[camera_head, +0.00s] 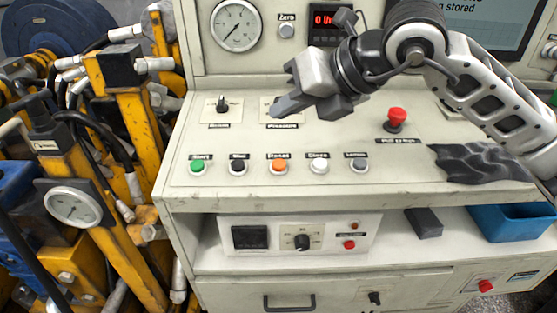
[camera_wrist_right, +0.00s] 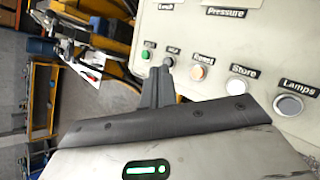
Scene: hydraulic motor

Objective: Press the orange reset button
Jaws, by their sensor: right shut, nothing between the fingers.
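The orange reset button (camera_head: 279,167) is in the row of buttons on the sloped console panel, under a label reading "Reset". In the right wrist view the orange button (camera_wrist_right: 198,73) is just right of my fingertips, unobstructed. My right gripper (camera_head: 277,108) is shut and empty. In the head view its fingertips point left, over the upper panel near the "Pressure" label, apart from the orange button. In the right wrist view the shut fingers (camera_wrist_right: 160,72) overlap the picture close to the black button. My left gripper is not in view.
A green button (camera_head: 198,167) and black button (camera_head: 238,167) sit left of the orange one; a white button (camera_head: 319,167) and grey button (camera_head: 360,165) sit right. A red mushroom button (camera_head: 396,118) stands upper right. Yellow machinery (camera_head: 140,95) fills the left. A blue bin (camera_head: 512,222) is lower right.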

